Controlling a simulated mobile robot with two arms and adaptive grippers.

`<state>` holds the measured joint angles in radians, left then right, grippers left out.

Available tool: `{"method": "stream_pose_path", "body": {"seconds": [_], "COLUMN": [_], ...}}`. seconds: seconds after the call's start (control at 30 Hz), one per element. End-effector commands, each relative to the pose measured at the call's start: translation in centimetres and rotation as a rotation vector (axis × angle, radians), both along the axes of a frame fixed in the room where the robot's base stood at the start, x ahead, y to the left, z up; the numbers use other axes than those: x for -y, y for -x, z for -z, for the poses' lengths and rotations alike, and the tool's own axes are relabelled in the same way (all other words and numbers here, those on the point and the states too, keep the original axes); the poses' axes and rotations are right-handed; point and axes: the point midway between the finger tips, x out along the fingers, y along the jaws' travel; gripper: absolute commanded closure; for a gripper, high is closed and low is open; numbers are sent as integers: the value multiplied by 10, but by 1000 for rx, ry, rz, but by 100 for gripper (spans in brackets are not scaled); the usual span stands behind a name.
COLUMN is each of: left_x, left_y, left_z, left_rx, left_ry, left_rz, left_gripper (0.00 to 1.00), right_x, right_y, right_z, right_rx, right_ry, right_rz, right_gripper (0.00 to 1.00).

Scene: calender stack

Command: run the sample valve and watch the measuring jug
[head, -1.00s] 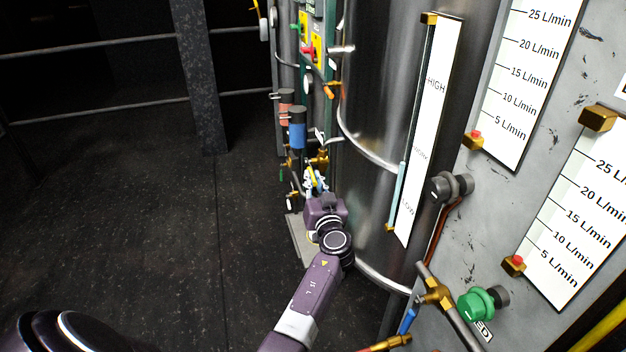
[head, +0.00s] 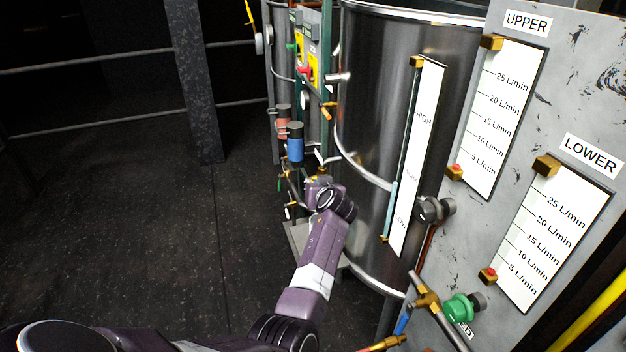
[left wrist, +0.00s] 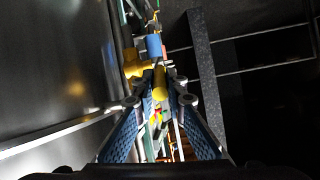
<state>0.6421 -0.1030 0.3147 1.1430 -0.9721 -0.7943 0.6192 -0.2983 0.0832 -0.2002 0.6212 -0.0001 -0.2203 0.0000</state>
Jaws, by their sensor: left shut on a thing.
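My left gripper (left wrist: 160,100) has its fingertips on either side of a yellow valve part (left wrist: 160,82) and is shut on it. Whether this is the handle or the body of the sample valve, I cannot tell. In the head view my left arm reaches beside the steel tank, and its wrist hides the fingers. A bit of brass fitting (head: 322,173) shows just beyond the wrist. I cannot make out the measuring jug in either view. My right gripper is not in view.
The steel tank (head: 375,100) with a HIGH-to-LOW level gauge (head: 417,150) stands close right of my arm. A grey panel (head: 520,120) holds UPPER and LOWER flow scales and a green knob (head: 456,308). Blue (head: 295,142) and red cylinders stand behind. The floor at left is clear.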

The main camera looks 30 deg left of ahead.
Motion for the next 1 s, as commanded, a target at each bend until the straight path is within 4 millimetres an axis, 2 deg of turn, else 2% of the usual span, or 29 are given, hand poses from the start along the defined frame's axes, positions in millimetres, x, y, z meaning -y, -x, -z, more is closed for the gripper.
{"method": "stream_pose_path", "body": {"seconds": [0.03, 0.3, 0.83, 0.87, 1.0], "left_x": [-1, -4, -5, -5, -5], "left_y": [-1, -3, -4, -4, -4], "left_z": [-8, -11, -9, -9, -9], "left_rx": [-12, -69, -83, -83, -83], "left_ry": [18, 82, 98, 98, 98], "left_rz": [0, -1, 0, 0, 0], "left_gripper": [100, 100, 100, 86, 71], "right_x": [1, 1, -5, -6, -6], "right_y": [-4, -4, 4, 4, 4], "right_z": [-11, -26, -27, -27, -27], "right_rx": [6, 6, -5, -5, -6], "right_ry": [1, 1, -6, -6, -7], "right_rz": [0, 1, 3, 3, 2], "right_gripper": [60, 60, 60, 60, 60]}}
